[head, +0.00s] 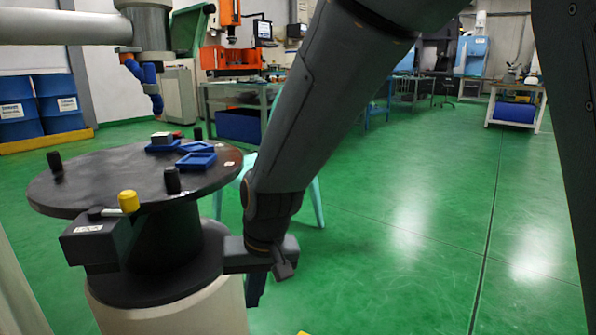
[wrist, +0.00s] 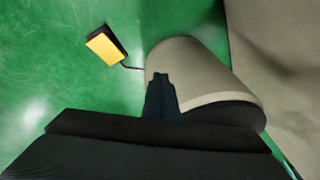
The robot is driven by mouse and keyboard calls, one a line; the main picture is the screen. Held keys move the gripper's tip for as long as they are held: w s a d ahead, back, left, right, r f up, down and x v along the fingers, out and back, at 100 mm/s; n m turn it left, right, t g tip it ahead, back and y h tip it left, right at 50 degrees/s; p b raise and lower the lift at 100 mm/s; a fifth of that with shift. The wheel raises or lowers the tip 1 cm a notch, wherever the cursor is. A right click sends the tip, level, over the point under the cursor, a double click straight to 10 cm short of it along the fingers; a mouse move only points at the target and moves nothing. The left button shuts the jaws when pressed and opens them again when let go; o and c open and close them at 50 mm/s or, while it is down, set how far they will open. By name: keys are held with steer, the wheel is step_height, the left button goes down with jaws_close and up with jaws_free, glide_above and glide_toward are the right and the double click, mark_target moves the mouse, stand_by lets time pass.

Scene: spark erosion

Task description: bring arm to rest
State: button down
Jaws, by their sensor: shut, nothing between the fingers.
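My arm (head: 318,95) reaches down through the middle of the head view, its wrist (head: 272,215) low, right of the round black table. My gripper (wrist: 161,76) shows in the wrist view as two dark fingers close together, shut and empty. It points down beside the beige pedestal (wrist: 190,62); I cannot tell whether they touch.
The round black table (head: 110,180) carries blue trays (head: 196,161), black posts and a yellow knob (head: 128,201). A yellow pedal (wrist: 106,46) lies on the floor. A pale green chair (head: 316,205) stands behind my arm. Green floor (head: 400,220) is clear at right.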

steer(key=s+d+r+n+g, duration=0.1)
steer(key=s+d+r, duration=0.2)
steer(key=s, duration=0.4)
steer(key=s+d+r+n, duration=0.1)
steer(key=s+d+r, duration=0.15)
steer(key=s, duration=0.35)
steer(key=s+d+r+n+g, duration=0.1)
steer(key=s+d+r, duration=0.15)
steer(key=s, duration=0.45)
steer(key=d+r+m+p, duration=0.2)
steer(key=d+r+p, duration=0.4)
steer(key=r+p, duration=0.4)
steer(key=d+r+m+h+p, duration=0.1)
steer(key=d+r+p, duration=0.6)
steer(key=p, duration=0.9)
steer(key=d+r+m+h+p, duration=0.1)
steer(key=d+r+m+p, duration=0.2)
steer(key=d+r+p, duration=0.4)
step_height(320, 180, up, 6)
steer(key=p, duration=0.6)
steer(key=shift+w+f, duration=0.15)
steer(key=shift+w, duration=0.2)
